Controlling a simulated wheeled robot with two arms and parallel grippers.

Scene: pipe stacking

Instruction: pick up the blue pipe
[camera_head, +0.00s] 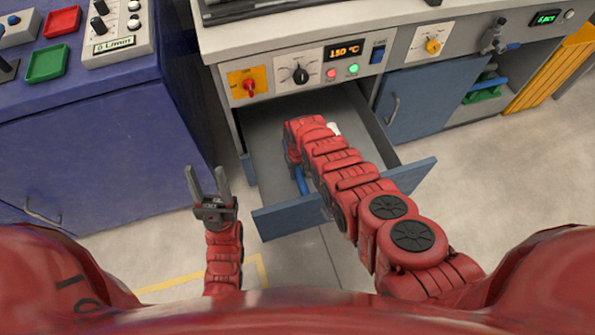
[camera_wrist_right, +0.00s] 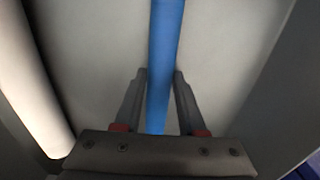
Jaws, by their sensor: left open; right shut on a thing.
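The blue pipe (camera_wrist_right: 165,35) runs lengthwise between the fingers of my right gripper (camera_wrist_right: 160,80) in the right wrist view. The gripper is shut on it. In the head view, part of the blue pipe (camera_head: 301,181) shows beside my right arm, inside the open drawer (camera_head: 285,217). My right arm hides the rest of the pipe and the right gripper there. I cannot tell whether the pipe touches the drawer floor. My left gripper (camera_head: 207,175) is open and empty, left of the drawer.
A white pipe (camera_wrist_right: 28,85) lies left of the blue one in the wrist view; a small white piece (camera_head: 334,128) shows beyond my arm. A control panel (camera_head: 303,72) is above the drawer. Blue cabinets (camera_head: 95,150) stand at the left. Floor is clear at right.

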